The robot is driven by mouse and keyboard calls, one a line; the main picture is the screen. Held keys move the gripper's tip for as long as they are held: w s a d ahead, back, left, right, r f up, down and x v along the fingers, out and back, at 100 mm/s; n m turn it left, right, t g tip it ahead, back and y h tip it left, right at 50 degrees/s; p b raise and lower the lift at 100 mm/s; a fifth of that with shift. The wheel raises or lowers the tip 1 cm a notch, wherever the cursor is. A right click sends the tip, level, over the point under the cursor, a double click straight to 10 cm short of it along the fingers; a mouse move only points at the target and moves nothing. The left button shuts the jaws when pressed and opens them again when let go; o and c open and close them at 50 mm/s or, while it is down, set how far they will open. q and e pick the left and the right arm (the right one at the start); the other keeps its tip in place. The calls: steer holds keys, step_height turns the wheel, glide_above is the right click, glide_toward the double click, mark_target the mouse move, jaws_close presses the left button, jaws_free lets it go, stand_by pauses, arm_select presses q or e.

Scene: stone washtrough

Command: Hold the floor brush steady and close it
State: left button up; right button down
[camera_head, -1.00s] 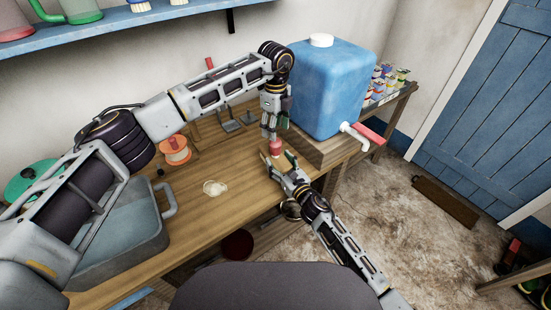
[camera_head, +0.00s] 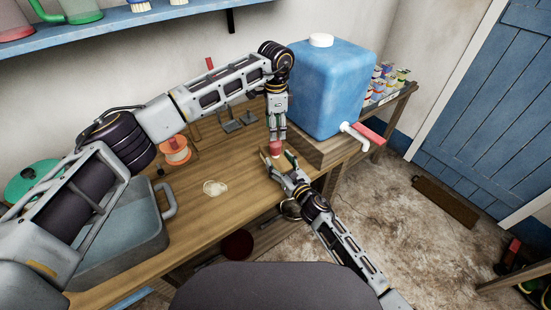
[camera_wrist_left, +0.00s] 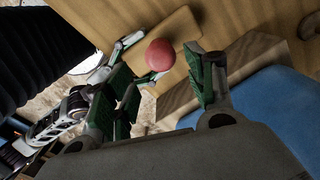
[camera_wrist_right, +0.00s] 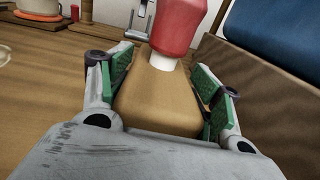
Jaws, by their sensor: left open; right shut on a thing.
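The floor brush shows a tan wooden body (camera_wrist_right: 160,98), a white collar (camera_wrist_right: 163,60) and a red knob (camera_wrist_right: 178,25) on top. The red knob is small in the head view (camera_head: 275,149), between my two grippers. My right gripper (camera_head: 281,164) is shut on the wooden body, with a green pad on each side in the right wrist view. My left gripper (camera_head: 277,136) points down just above the knob and is open. In the left wrist view the red knob (camera_wrist_left: 160,55) lies between its spread fingers; contact cannot be told.
A blue water tank (camera_head: 330,85) with a red-handled tap (camera_head: 369,134) stands close on the right. A grey basin (camera_head: 120,235), an orange spool (camera_head: 175,150) and a pale patch (camera_head: 215,188) are on the wooden bench (camera_head: 225,205) to the left.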

mark_target(275, 144)
arm_select(q)
steer(key=shift+n, duration=0.3)
steer(key=shift+f, duration=0.1)
steer(key=shift+f, duration=3.9)
